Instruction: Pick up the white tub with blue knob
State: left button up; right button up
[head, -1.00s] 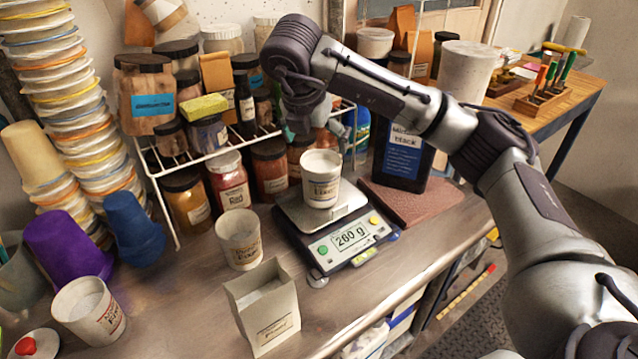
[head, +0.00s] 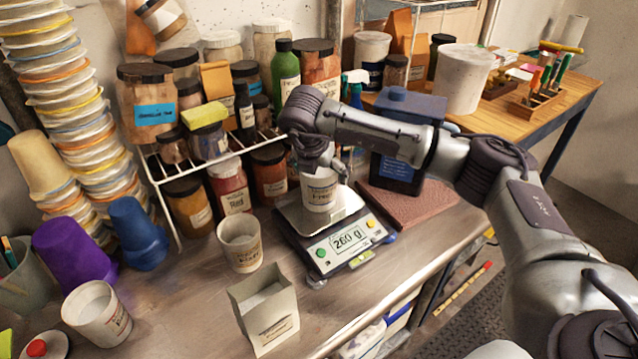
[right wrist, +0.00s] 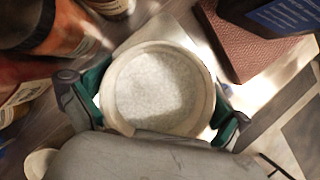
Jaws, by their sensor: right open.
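A white tub (head: 319,190) with a label stands upright on the scale's pan. I see no blue knob on it. In the right wrist view the tub (right wrist: 160,88) is seen from above, filled with pale powder. My right gripper (head: 322,160) is at the tub's rim, and its arm hides part of the tub's top. In the right wrist view its open fingers (right wrist: 157,110) stand on either side of the tub; I cannot tell if they touch it. My left gripper is not in view.
The scale (head: 345,243) reads about 260 g. Another white tub (head: 240,245) and a paper carton (head: 265,310) stand left of it. A wire rack with jars (head: 232,187) is behind. A dark blue container (head: 400,165) and a reddish-brown slab (head: 420,208) are at right.

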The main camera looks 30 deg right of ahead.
jog(key=shift+r, duration=0.1)
jog(key=c, duration=1.3)
